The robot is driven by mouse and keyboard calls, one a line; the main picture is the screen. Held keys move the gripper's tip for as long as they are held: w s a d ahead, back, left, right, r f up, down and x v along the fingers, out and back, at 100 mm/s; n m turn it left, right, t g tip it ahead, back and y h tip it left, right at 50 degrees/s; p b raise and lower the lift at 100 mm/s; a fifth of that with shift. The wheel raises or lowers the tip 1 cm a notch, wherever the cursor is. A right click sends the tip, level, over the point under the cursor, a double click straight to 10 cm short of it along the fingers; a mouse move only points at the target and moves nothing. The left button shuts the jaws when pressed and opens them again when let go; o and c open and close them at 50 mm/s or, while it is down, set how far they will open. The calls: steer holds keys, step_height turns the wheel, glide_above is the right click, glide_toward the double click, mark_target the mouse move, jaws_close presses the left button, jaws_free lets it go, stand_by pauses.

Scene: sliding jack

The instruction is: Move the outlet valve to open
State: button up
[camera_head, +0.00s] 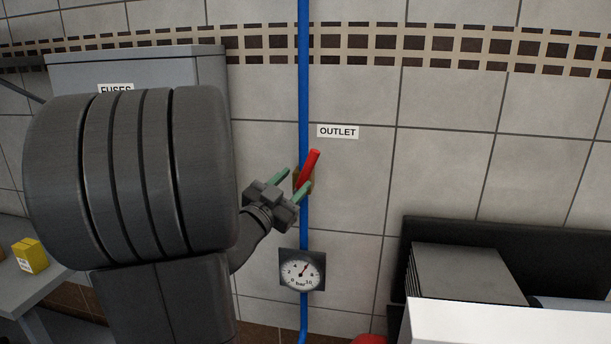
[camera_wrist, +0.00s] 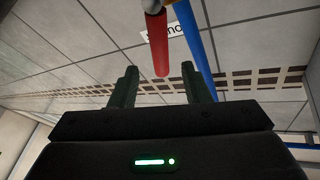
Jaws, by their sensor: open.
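The outlet valve's red lever (camera_head: 309,167) is on the blue vertical pipe (camera_head: 304,75), beside the OUTLET label (camera_head: 338,132). The lever tilts up and to the right, partly off the pipe's line. A brass-coloured valve body sits behind it, mostly hidden. My gripper (camera_head: 289,183) is open, its green fingers close to the lever's lower part in the head view. In the wrist view the red lever (camera_wrist: 157,45) hangs beyond and between the open fingers (camera_wrist: 160,86); I see no clear contact. The blue pipe (camera_wrist: 196,45) runs to its right.
A pressure gauge (camera_head: 302,270) is on the pipe below the valve. A grey FUSES box (camera_head: 140,66) is on the wall at left, partly behind my arm. A yellow box (camera_head: 30,255) stands on a table at far left. Dark and white equipment (camera_head: 470,273) fills the lower right.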

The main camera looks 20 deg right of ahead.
mark_target(307, 171)
steer(key=v, duration=0.5)
steer(key=shift+b, duration=0.3)
steer(key=shift+s+d+r+m, duration=0.1)
steer(key=shift+d+m, duration=0.1)
steer(key=shift+m, duration=0.2)
steer(key=c, duration=0.6)
steer(key=m+g+p, duration=0.1)
steer(key=m, duration=0.1)
steer(key=s+d+r+m+g+p, duration=0.1)
steer(key=m, duration=0.2)
steer(key=s+d+m+g+p, duration=0.1)
steer(key=m, duration=0.2)
steer(key=shift+d+r+g+y, duration=0.1)
steer(key=shift+r+g+y, duration=0.2)
steer(key=shift+r, duration=0.05)
jaws_close()
steer(key=w+d+m+g+y+p, duration=0.2)
steer(key=w+d+m+p, duration=0.15)
steer(key=d+m, duration=0.6)
steer(key=shift+m, duration=0.45)
steer(key=shift+w+a+r+p, duration=0.25)
steer(key=shift+w+a+p, duration=0.25)
steer(key=shift+w+a, duration=0.25)
steer(key=shift+w+a+r+p, duration=0.2)
steer(key=shift+w+a+p, duration=0.35)
steer(key=shift+a, duration=0.25)
